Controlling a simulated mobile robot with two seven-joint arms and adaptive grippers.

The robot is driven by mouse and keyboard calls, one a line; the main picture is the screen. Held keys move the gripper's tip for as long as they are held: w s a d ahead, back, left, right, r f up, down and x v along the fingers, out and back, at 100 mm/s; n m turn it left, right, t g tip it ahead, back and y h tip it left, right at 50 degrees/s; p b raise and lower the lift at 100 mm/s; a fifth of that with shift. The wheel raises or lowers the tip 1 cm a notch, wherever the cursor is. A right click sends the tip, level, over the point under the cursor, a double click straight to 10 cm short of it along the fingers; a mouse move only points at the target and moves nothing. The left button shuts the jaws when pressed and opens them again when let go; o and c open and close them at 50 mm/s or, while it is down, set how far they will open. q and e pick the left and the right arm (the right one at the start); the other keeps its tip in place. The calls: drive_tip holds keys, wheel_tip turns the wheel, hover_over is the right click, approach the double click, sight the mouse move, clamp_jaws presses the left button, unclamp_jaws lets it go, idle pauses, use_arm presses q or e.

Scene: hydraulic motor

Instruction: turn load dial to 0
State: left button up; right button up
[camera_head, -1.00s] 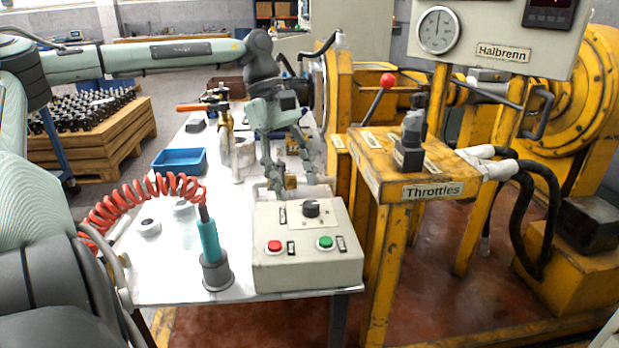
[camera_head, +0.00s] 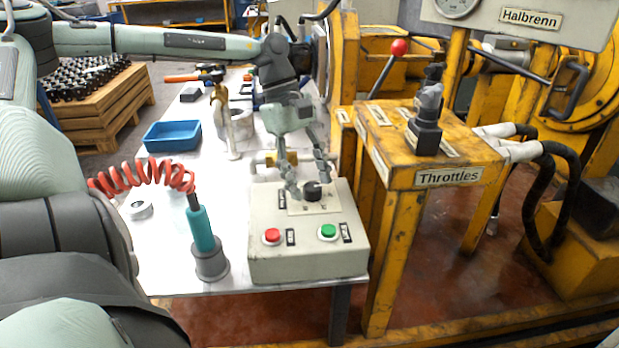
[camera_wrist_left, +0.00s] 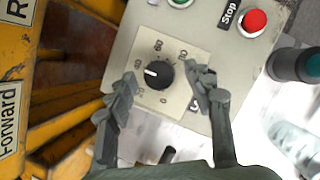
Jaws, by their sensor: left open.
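The load dial (camera_head: 312,191) is a black round knob on a pale plate on top of the beige control box (camera_head: 308,262). In the left wrist view the dial (camera_wrist_left: 158,74) has a white mark pointing to the left side of its number ring; the 0 is at the bottom of the ring. The mark is off the 0. My left gripper (camera_head: 308,183) is open above the box, its fingers pointing down. In the wrist view its fingertips (camera_wrist_left: 167,80) lie on either side of the dial, with visible gaps. My right gripper does not show.
A red button (camera_head: 272,236) and a green button (camera_head: 328,231) sit on the box near the dial. A teal-handled tool (camera_head: 203,230) with a red coiled hose stands left of the box. The yellow throttle stand (camera_head: 395,200) is close on the right.

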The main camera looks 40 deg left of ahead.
use_arm(q)
drive_tip(key=shift+f, duration=0.15)
drive_tip(key=shift+c, duration=0.3)
drive_tip(key=c, duration=1.1)
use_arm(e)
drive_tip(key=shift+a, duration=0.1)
